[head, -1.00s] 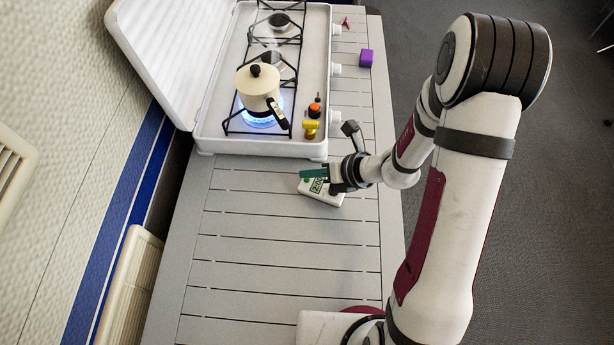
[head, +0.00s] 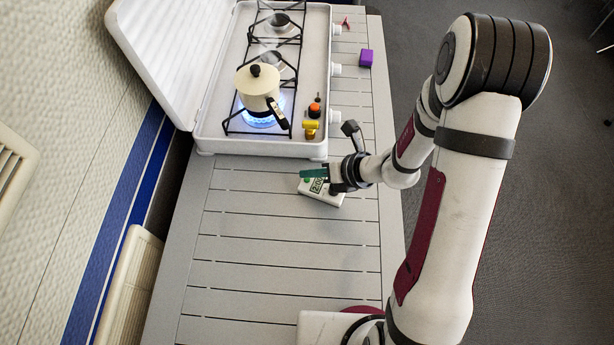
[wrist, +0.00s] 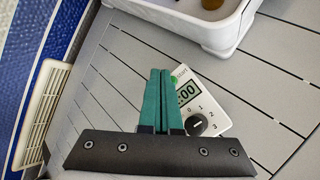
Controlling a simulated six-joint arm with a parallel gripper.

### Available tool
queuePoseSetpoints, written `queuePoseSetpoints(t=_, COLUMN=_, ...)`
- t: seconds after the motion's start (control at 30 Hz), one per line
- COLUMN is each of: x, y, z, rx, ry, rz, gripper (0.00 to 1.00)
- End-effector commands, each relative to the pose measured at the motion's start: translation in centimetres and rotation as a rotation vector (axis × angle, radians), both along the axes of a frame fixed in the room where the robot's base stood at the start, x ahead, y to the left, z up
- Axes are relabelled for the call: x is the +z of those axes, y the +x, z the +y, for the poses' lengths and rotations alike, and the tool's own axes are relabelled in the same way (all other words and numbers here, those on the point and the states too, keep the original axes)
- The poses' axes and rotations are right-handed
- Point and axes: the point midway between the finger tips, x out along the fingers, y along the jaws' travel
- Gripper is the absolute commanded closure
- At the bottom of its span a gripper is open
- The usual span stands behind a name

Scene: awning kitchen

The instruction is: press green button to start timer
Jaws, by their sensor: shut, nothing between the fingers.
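The timer (head: 325,194) is a small white box lying on the grey slatted table. It also shows in the wrist view (wrist: 212,108), with a display ending in ":00", printed digits and a dark round knob.
A white gas stove (head: 210,143) with its lid up stands behind the timer. A cream pot (head: 256,90) sits over a lit blue flame. Small bottles (head: 312,120) stand at the stove's front corner. The table in front is clear.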

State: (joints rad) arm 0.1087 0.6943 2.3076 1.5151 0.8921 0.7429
Motion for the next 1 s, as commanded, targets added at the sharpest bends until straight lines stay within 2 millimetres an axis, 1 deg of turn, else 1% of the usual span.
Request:
queuePoseSetpoints(t=0.47, x=-0.01, y=0.0, z=0.01, rx=0.0, ry=0.0, rz=0.0, gripper=1.0)
queuePoseSetpoints(t=0.73, x=-0.81, y=-0.01, z=0.0, rx=0.001, ry=0.0, rz=0.001, gripper=1.0)
queuePoseSetpoints(t=1.0, x=-0.86, y=0.01, z=0.0, rx=0.0, ry=0.0, rz=0.0, gripper=1.0)
